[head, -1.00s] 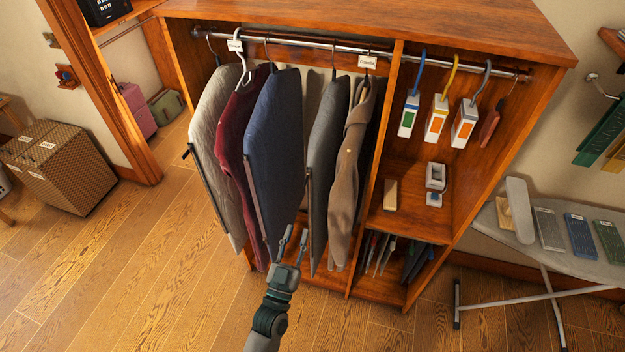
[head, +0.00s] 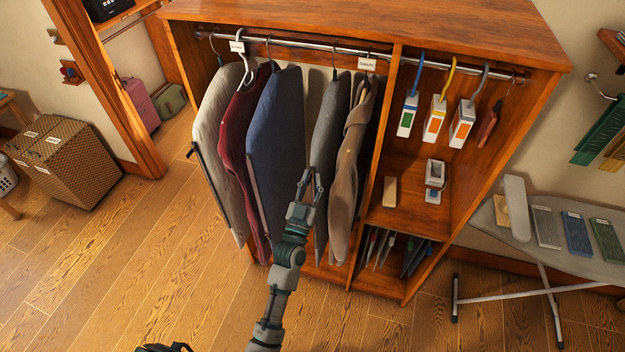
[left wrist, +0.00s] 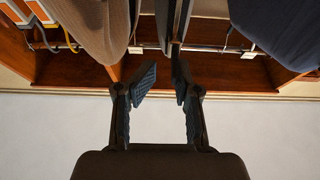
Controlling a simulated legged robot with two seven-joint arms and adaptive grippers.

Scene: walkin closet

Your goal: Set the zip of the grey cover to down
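The grey cover (head: 328,135) hangs from the rail between the blue cover and the brown coat. It also shows edge-on in the left wrist view (left wrist: 172,25). My left gripper (head: 309,180) is at its front edge, around mid-height, and hides part of that edge. In the left wrist view my left gripper (left wrist: 163,78) has its fingers apart, with the cover's edge beyond the gap between them. I cannot tell whether they touch it. The zip pull is too small or hidden to make out.
The blue cover (head: 277,150) hangs close on the left, then a maroon garment (head: 237,160) and a paler grey cover (head: 212,130). The brown coat (head: 348,170) hangs close on the right, before the wooden divider (head: 381,150). The floor in front is clear.

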